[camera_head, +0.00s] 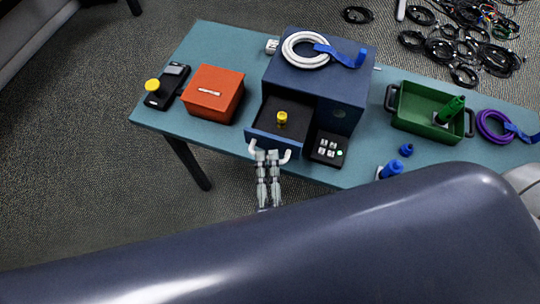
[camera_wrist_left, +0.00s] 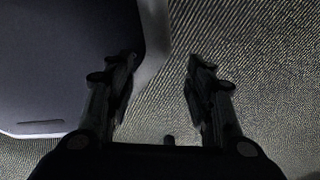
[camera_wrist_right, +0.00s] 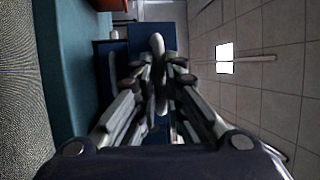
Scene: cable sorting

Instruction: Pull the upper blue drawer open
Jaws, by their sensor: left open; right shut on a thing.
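The blue cabinet (camera_head: 325,79) stands on the table. Its blue drawer (camera_head: 268,139) is slid out toward me and shows a dark inside with a small yellow knob-like thing (camera_head: 282,118) in it. The drawer has a white bar handle (camera_head: 287,156), also in the right wrist view (camera_wrist_right: 157,42). My right gripper (camera_head: 267,157) is shut on the handle, its fingers covering the middle of it, also in the right wrist view (camera_wrist_right: 158,76). My left gripper (camera_wrist_left: 160,68) is open and empty over the floor, outside the head view. Whether another drawer lies below is hidden.
A white cable coil with a blue strap (camera_head: 305,50) lies on the cabinet. A black switch box (camera_head: 328,148) stands just right of the drawer. An orange box (camera_head: 212,95) stands left, a green bin (camera_head: 420,113) right. My arm hides the foreground.

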